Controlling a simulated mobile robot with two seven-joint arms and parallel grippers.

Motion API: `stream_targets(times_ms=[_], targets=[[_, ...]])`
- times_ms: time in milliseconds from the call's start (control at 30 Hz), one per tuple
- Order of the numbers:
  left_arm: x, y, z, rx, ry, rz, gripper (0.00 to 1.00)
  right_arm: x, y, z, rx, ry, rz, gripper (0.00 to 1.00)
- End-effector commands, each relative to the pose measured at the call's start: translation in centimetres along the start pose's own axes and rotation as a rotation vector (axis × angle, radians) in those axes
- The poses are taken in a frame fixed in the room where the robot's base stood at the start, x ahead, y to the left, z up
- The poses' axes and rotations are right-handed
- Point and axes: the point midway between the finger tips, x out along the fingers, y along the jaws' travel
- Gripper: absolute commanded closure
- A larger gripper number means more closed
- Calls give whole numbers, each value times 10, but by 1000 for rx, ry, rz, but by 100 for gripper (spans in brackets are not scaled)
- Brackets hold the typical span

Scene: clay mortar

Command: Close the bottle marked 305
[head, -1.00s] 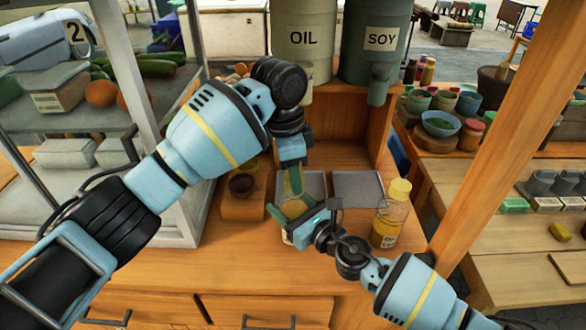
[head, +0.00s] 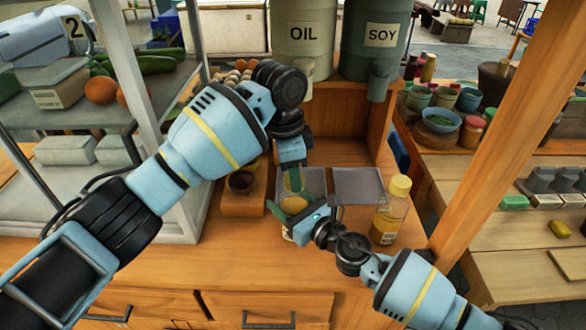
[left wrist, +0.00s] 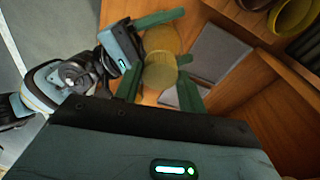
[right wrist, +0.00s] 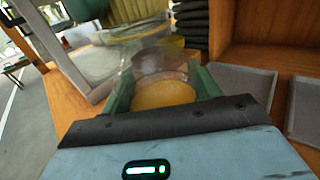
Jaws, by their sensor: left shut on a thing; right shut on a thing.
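A clear bottle with yellow-orange liquid (right wrist: 165,94) is between my right gripper's fingers (right wrist: 164,86) in the right wrist view. My right gripper (head: 290,212) reaches it from the side in the head view and is shut on it. My left gripper (head: 294,183) points down from above, shut on a yellow cap (left wrist: 160,73), which shows between its fingers (left wrist: 158,88) in the left wrist view. Whether the cap touches the bottle's mouth I cannot tell. The held bottle is mostly hidden in the head view and its number is unreadable.
A second bottle with a yellow cap (head: 391,211) stands on the counter right of my right gripper. A grey tray (head: 358,185) lies behind. A small dark bowl (head: 242,183) sits on a wooden block at left. OIL (head: 303,35) and SOY (head: 380,38) containers stand above.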

Motion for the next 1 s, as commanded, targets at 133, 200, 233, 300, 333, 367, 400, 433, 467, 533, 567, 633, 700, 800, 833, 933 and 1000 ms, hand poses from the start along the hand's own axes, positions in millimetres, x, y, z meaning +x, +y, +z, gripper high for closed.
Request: stream_targets(times_ms=[133, 200, 233, 300, 333, 367, 400, 433, 467, 533, 567, 633, 700, 800, 833, 933, 1000], targets=[[-1, 0, 0, 83, -1, 9, 81, 0, 0, -1, 0, 1, 0, 100], [-1, -1, 0, 170, -2, 20, 81, 0, 0, -1, 0, 2, 0, 100], [-1, -1, 0, 212, -1, 26, 81, 0, 0, -1, 0, 2, 0, 100], [-1, -1, 0, 318, -1, 39, 81, 0, 0, -1, 0, 2, 0, 100], [0, -1, 0, 362, -1, 44, 81, 0, 0, -1, 0, 2, 0, 100], [0, -1, -1, 407, -1, 50, 81, 0, 0, -1, 0, 2, 0, 100], [0, -1, -1, 467, -1, 56, 81, 0, 0, -1, 0, 2, 0, 100], [0, -1, -1, 511, -1, 62, 81, 0, 0, -1, 0, 2, 0, 100], [0, -2, -1, 556, -1, 67, 81, 0, 0, -1, 0, 2, 0, 100], [-1, -2, -1, 659, -2, 79, 81, 0, 0, -1, 0, 2, 0, 100], [-1, -2, -1, 704, -2, 85, 81, 0, 0, -1, 0, 2, 0, 100], [-1, -2, -1, 807, -2, 97, 81, 0, 0, -1, 0, 2, 0, 100], [0, -2, -2, 912, -2, 110, 81, 0, 0, -1, 0, 2, 0, 100], [0, -2, -2, 1060, -2, 127, 81, 0, 0, -1, 0, 2, 0, 100], [0, -2, -2, 1105, -2, 132, 81, 0, 0, -1, 0, 2, 0, 100], [0, -2, -3, 1255, -3, 151, 81, 0, 0, -1, 0, 2, 0, 100], [0, -2, -3, 1359, -3, 164, 81, 0, 0, -1, 0, 2, 0, 100]])
